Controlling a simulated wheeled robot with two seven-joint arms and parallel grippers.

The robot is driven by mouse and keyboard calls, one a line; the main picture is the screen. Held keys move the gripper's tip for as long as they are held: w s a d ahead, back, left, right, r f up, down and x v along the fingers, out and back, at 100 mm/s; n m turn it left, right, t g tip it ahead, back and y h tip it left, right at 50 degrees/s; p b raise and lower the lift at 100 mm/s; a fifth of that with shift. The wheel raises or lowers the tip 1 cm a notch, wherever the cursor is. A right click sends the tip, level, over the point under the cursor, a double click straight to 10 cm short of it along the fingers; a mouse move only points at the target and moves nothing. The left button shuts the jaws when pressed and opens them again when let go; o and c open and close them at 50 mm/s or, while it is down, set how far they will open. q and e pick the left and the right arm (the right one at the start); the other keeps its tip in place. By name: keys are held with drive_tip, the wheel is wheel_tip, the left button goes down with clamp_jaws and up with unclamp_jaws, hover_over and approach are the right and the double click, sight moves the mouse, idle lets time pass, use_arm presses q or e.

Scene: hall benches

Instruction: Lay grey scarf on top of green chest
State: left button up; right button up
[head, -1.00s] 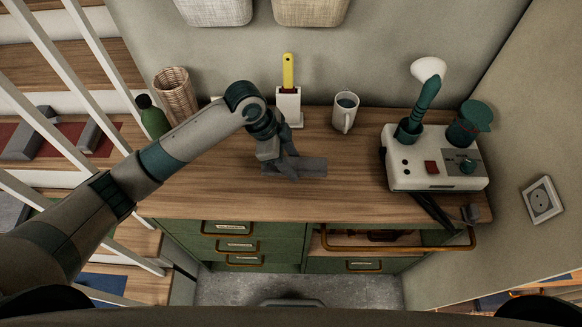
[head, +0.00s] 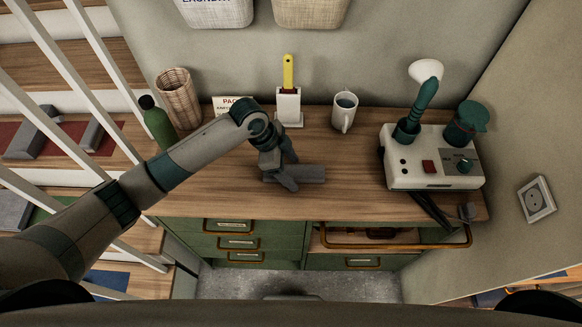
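The green chest (head: 270,241) stands against the wall, with green drawers below a wooden top. The grey scarf (head: 312,173) shows as a small folded grey bundle lying on that top, left of the middle. My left gripper (head: 289,170) is over the scarf's left end, pointing down. Its two fingers look apart, one on the far side and one on the near side, and they hide part of the scarf. Whether they touch it is hard to tell. My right gripper is not in view.
A white mug (head: 344,112), a white holder with a yellow-handled tool (head: 288,104) and a small sign (head: 228,103) stand along the back. A white device (head: 433,161) fills the right end. A green bottle (head: 157,125) and wicker basket (head: 178,97) are at left. One drawer (head: 400,236) is open.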

use_arm(q)
drive_tip(key=shift+r, duration=0.15)
drive_tip(key=shift+a+r, duration=0.2)
drive_tip(key=shift+r, duration=0.25)
drive_tip(key=b+v, duration=0.3)
drive_tip(key=v, duration=0.8)
drive_tip(key=shift+f, duration=0.1)
